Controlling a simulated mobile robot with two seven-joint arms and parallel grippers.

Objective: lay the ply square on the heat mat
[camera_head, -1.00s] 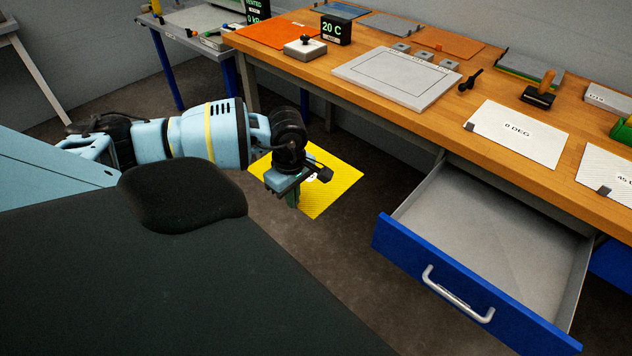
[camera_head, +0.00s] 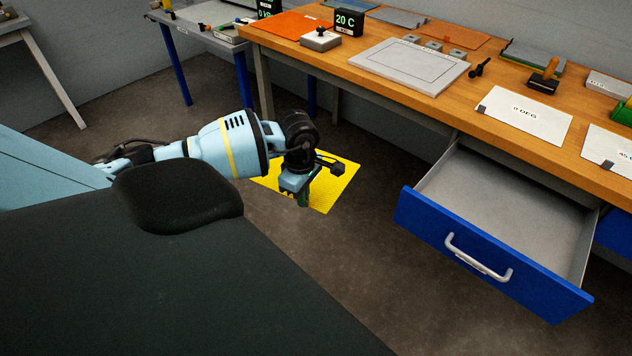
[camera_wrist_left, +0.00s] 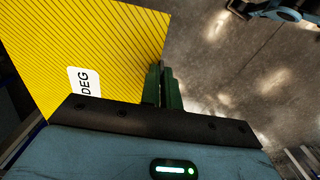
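The ply square is a yellow, dark-lined sheet (camera_head: 337,187) with a white label, partly reading "DEG". My left gripper (camera_head: 303,197) is shut on its edge and holds it in front of the bench, seen against the floor. In the left wrist view the sheet (camera_wrist_left: 115,45) spreads up and left from the green fingers (camera_wrist_left: 163,88), which are close together at its edge. An orange mat (camera_head: 290,23), apparently the heat mat, lies flat at the bench's back left, near a "20 C" display (camera_head: 348,21). My right gripper is not in view.
A blue-fronted drawer (camera_head: 490,258) stands open and empty below the wooden bench (camera_head: 400,97). A white box with a knob (camera_head: 320,40) is in front of the mat. A grey plate (camera_head: 408,66) and a "0 DEG" sheet (camera_head: 525,115) lie farther right.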

